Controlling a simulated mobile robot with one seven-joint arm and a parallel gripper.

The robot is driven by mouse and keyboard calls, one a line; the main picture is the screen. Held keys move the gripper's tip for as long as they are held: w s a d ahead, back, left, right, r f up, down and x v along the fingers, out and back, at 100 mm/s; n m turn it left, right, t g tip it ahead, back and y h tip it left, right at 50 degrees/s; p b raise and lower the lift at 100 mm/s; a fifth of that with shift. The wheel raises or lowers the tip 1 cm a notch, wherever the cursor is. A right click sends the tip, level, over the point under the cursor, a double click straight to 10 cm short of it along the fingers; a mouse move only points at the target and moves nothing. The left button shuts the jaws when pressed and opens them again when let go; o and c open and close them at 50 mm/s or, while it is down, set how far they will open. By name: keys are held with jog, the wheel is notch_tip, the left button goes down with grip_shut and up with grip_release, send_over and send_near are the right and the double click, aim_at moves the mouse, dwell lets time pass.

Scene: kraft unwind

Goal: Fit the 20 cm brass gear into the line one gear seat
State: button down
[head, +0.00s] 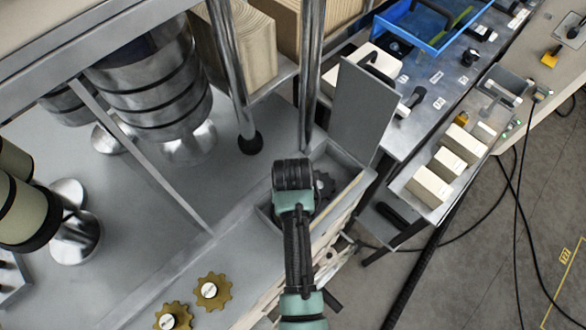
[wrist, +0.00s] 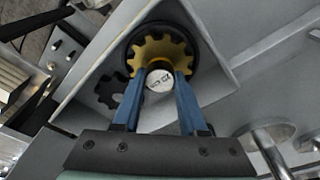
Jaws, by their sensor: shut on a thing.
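In the wrist view, my gripper (wrist: 158,84) has its two blue fingers closed on the white hub of a brass gear (wrist: 160,48). Print on the hub is too small to read. A round black part (wrist: 163,24) shows around the gear's rim; I cannot tell whether the gear is seated in it or held above it. A dark toothed gear (wrist: 108,92) lies beside it in the same grey recess. The head view shows my wrist over an open grey box with that dark gear (head: 324,184), and my gripper's fingers and held gear are hidden there. The line one seat's label is not visible.
Two more brass gears (head: 212,291) (head: 173,318) with white hubs lie on the grey surface at lower left. A raised grey panel (head: 362,108) stands behind the box. Metal posts (head: 312,75) rise close by. Cream blocks (head: 447,164) sit on a tray at right.

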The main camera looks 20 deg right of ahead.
jog(key=shift+c, duration=1.8)
grip_release()
notch_tip(320, 180, up, 13)
jog(key=s+b, duration=0.1)
jog(key=shift+s+a+b, duration=0.35)
jog(key=shift+a, duration=0.05)
jog(key=shift+f, duration=0.1)
